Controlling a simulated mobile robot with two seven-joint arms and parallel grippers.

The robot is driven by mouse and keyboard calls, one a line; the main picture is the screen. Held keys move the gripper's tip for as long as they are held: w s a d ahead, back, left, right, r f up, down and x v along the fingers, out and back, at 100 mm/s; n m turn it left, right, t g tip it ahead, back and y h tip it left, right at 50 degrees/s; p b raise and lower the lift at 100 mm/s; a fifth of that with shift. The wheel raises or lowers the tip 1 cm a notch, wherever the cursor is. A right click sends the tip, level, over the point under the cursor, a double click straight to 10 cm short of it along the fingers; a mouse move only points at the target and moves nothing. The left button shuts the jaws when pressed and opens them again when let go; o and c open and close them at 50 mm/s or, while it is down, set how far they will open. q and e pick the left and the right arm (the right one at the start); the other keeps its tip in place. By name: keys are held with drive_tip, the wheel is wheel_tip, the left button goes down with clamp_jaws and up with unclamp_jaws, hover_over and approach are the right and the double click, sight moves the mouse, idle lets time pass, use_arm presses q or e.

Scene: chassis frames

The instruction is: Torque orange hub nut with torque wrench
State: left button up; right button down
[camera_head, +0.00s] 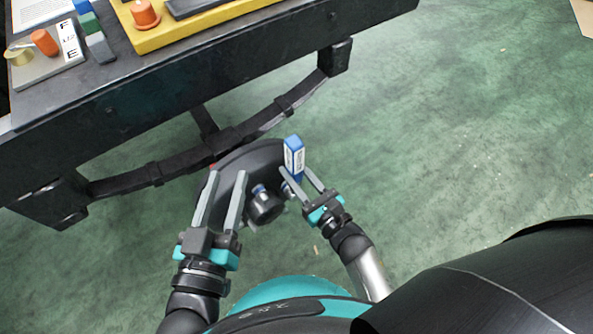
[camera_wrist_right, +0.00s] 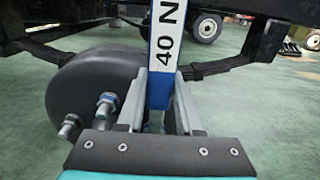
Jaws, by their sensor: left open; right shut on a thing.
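My right gripper (camera_head: 296,171) is shut on a blue torque wrench (camera_head: 293,148) with a white label, held upright in front of the hub. In the right wrist view the label on the wrench (camera_wrist_right: 168,45) reads "40 N", and its blue lower part sits between the fingers. My left gripper (camera_head: 227,175) is open and empty in front of the hub's left side. I cannot clearly make out an orange nut on the hub.
The black chassis frame (camera_head: 200,88) runs across above the hub, with a dark leaf spring (camera_head: 140,176) below it. On top lie a yellow tray (camera_head: 180,32) with an orange cylinder (camera_head: 145,14) and a grey plate (camera_head: 50,68) with an orange piece (camera_head: 45,42).

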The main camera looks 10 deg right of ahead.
drive_tip(key=shift+w+r, duration=0.1)
idle(0.3)
drive_tip(key=shift+w+d+m, duration=0.25)
drive_tip(key=shift+d+m, duration=0.4)
drive_tip(key=shift+m, duration=0.05)
drive_tip(key=shift+w+d+m, duration=0.2)
drive_tip(key=shift+d+m, duration=0.45)
drive_tip(key=shift+m, duration=0.05)
drive_tip(key=shift+w+d+f+m, duration=0.25)
drive_tip(key=shift+d+f+m, duration=0.15)
drive_tip(key=shift+d+m, duration=0.2)
drive_tip(key=shift+s+a+r+n, duration=0.15)
drive_tip(key=shift+s+a+n, duration=0.05)
drive_tip(key=shift+a+n, duration=0.35)
drive_tip(key=shift+s+a+r+n, duration=0.15)
drive_tip(key=shift+s+a+n, duration=0.05)
drive_tip(key=shift+a+n, duration=0.35)
drive_tip(key=shift+s, duration=0.2)
